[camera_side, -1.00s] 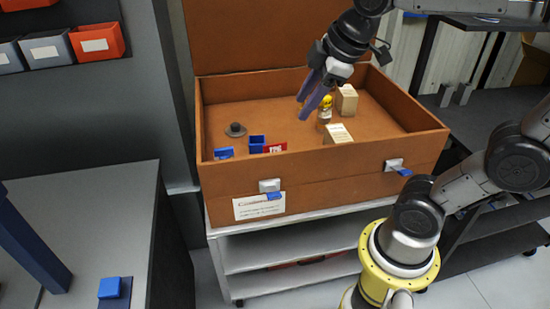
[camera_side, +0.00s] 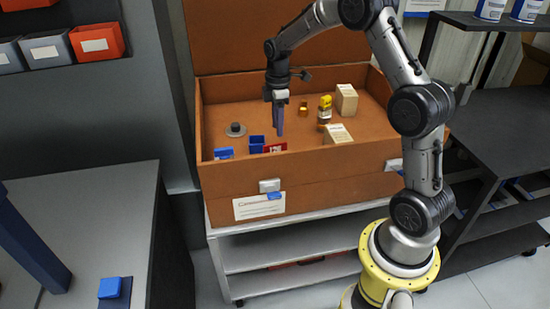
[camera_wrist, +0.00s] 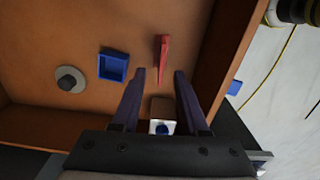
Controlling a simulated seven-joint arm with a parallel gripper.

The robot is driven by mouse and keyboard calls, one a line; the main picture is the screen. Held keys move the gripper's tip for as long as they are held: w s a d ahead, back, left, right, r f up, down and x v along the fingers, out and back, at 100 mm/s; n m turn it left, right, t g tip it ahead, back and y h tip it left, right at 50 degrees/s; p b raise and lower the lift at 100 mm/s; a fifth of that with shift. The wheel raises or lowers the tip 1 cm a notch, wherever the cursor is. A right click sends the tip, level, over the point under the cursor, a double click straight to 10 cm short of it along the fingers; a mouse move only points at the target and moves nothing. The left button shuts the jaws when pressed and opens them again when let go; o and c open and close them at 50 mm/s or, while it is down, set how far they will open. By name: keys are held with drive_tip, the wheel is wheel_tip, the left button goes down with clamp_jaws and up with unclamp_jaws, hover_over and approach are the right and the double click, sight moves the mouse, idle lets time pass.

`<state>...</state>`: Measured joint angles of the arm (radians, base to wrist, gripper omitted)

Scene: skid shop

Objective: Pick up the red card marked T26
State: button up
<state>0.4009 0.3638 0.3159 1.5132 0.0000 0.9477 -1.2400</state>
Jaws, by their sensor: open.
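The red card (camera_side: 275,148) stands upright near the front wall of the open brown case, with white marking that looks like "T26". In the wrist view the red card (camera_wrist: 163,58) shows nearly edge-on as a thin strip, just beyond the fingertips and roughly in line with the gap between them. My gripper (camera_side: 279,133) points down inside the case, above and close to the card. In the wrist view my gripper (camera_wrist: 160,74) has its two purple fingers apart with nothing held between them. I cannot tell the exact height above the card.
A blue open box (camera_side: 256,144) sits just left of the card, with another blue item (camera_side: 224,153) and a grey disc (camera_side: 235,129) farther left. A yellow-capped bottle (camera_side: 325,108) and beige boxes (camera_side: 346,100) stand to the right. The case's front wall (camera_side: 340,160) is close by.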

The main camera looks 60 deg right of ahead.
sight(277, 144)
wheel_tip(277, 144, down, 7)
drive_tip(key=shift+a+f, duration=0.1)
drive_tip(key=shift+f, duration=0.05)
drive_tip(key=shift+w+a+f, duration=0.1)
drive_tip(key=shift+a+f, duration=0.05)
drive_tip(key=shift+f, duration=1.15)
drive_tip(key=shift+w+a+f, duration=0.1)
drive_tip(key=shift+a+f, duration=0.05)
drive_tip(key=shift+f, duration=1.15)
clamp_jaws()
